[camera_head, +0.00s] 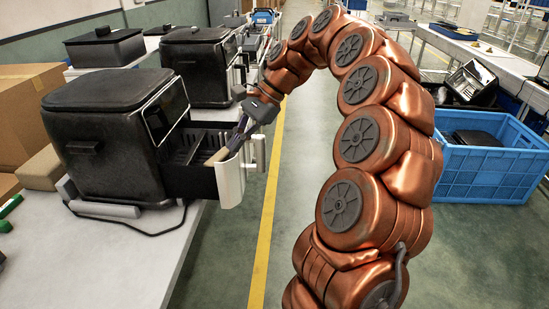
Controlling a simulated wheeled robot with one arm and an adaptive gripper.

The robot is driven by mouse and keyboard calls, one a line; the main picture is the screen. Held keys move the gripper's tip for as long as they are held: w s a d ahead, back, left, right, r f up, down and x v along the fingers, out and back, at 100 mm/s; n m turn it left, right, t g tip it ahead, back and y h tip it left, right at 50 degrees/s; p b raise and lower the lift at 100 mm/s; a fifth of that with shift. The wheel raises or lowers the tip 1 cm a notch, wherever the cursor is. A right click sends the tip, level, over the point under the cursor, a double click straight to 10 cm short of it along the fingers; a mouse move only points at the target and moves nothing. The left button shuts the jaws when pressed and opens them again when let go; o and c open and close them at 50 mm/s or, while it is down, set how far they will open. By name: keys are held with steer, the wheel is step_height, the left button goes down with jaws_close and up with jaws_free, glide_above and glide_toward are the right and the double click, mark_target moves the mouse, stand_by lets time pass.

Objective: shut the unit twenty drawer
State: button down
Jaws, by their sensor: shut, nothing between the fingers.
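The nearest black air fryer (115,130) stands on the white bench at the left. Its drawer (190,176) is pulled out to the right, with its pale front and handle (238,172) past the bench edge. No unit number is readable, so I cannot tell whether this is unit twenty. My gripper (232,150) is shut and empty, pointing down over the open drawer just behind its front. I cannot tell whether the fingertips touch the drawer. My copper-coloured arm arches in from the lower right.
A second black fryer (205,65) stands farther along the bench (100,262). Cardboard boxes (28,110) and a power cord are at the left. A blue crate (490,170) holding a dark item stands at the right. The floor aisle (225,262) with its yellow line is clear.

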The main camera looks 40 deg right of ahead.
steer(key=w+d+f+m+t+b, duration=0.1)
steer(key=w+d+f+m+t, duration=0.15)
steer(key=d+m, duration=0.7)
steer(key=m+t+b, duration=0.1)
steer(key=m+t, duration=0.1)
glide_toward(265, 160)
steer(key=s+d+r, duration=0.3)
steer(key=s+d, duration=0.1)
steer(key=d, duration=0.1)
steer(key=shift+g+h, duration=0.25)
steer(key=shift+h, duration=0.05)
steer(key=x, duration=0.4)
steer(key=r+x, duration=0.1)
steer(key=x, duration=0.3)
steer(key=w+p+x, duration=0.1)
steer(key=x, duration=0.3)
steer(key=shift+w+a, duration=0.15)
steer(key=shift+a, duration=0.3)
steer(key=shift+w+a, duration=0.4)
steer(key=shift+a, duration=0.1)
